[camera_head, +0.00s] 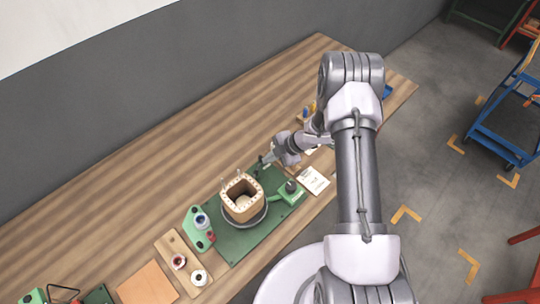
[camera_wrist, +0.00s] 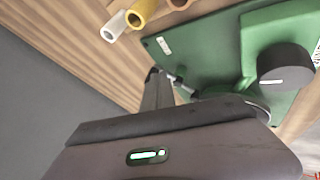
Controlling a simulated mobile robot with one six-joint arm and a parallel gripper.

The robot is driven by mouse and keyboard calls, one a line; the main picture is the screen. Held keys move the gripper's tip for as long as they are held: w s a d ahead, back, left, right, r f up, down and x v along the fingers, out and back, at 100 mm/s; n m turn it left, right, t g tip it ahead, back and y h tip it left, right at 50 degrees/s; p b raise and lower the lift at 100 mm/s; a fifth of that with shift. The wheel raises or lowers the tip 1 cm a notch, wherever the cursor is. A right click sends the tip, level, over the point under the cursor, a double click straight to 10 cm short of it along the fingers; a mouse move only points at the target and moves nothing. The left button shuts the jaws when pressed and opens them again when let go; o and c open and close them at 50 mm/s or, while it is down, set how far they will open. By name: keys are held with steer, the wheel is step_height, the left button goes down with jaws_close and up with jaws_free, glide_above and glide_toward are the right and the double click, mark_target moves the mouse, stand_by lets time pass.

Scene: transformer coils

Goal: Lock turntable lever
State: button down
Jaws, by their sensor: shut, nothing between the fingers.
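The turntable (camera_head: 262,216) is a dark round disc on a green base plate (camera_head: 232,245), with a square tan coil (camera_head: 242,208) upright on it. A small lever with a dark end and a metallic shaft (camera_wrist: 182,86) shows in the wrist view beside my fingertips, at the plate's edge. My gripper (camera_head: 266,160) is shut and empty, at the far corner of the plate behind the coil. In the wrist view its fingers (camera_wrist: 155,76) are close to the lever; whether they touch it I cannot tell. My gripper body hides most of the turntable there.
A green box with a black knob (camera_wrist: 283,66) sits on the plate's right side. A white paper (camera_head: 313,180) lies beyond it. A green holder (camera_head: 192,238) and a wooden tray with spools (camera_head: 172,245) stand left. White (camera_wrist: 113,27) and yellow tubes (camera_wrist: 140,13) lie near the plate.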

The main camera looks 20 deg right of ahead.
steer(key=shift+w+a+r, duration=0.1)
steer(key=shift+w, duration=0.25)
stand_by(0.6)
